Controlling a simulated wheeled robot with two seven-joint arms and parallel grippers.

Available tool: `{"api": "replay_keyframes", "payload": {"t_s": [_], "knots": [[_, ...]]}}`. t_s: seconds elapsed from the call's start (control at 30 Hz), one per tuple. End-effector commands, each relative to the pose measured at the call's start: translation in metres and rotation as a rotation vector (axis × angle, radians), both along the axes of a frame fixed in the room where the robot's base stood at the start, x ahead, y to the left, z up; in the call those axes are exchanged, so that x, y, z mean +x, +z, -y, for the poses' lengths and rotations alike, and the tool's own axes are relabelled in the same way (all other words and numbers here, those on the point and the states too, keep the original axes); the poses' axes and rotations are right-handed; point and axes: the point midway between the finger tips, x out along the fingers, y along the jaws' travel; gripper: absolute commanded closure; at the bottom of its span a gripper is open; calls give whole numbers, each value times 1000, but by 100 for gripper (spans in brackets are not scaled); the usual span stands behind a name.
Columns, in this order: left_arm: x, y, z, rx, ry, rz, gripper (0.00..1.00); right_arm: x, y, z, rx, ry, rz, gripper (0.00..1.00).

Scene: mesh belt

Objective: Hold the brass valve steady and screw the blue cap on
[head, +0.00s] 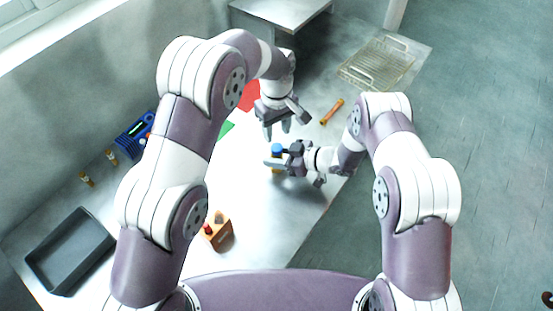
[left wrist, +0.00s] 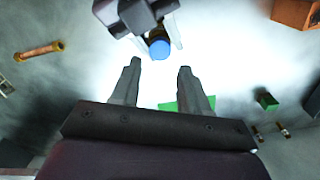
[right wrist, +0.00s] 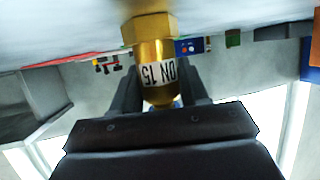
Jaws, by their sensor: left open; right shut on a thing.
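The blue cap (head: 277,148) sits at the top of the valve. It also shows as a blue disc in the left wrist view (left wrist: 159,49); whether it is threaded on I cannot tell. My left gripper (head: 278,131) is open and empty, a little above and behind the cap in the head view. Its fingertips (left wrist: 160,66) point toward the cap.
A brass-ended orange pipe (head: 332,111) lies to the right. A red patch (head: 250,97) and a green piece (head: 227,130) lie behind. A blue device (head: 132,134), small brass fittings (head: 111,157), a dark tray (head: 70,250) and an orange block (head: 217,234) stand left. A wire basket (head: 378,62) is far right.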

Motion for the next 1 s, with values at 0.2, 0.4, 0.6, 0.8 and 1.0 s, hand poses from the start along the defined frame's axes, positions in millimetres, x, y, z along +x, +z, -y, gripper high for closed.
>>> {"api": "replay_keyframes", "payload": {"t_s": [0.2,0.4,0.6,0.8,1.0], "knots": [[-1,-37,0,2,1,-3,55,0,1,0,1,0,1,100],[0,-58,0,0,1,-1,55,0,1,0,1,0,1,100],[0,-63,0,0,1,0,55,0,1,0,1,0,1,100],[0,-62,0,0,1,0,68,0,0,0,1,0,1,100],[0,-62,0,0,1,0,100,0,1,0,1,0,1,100]]}}
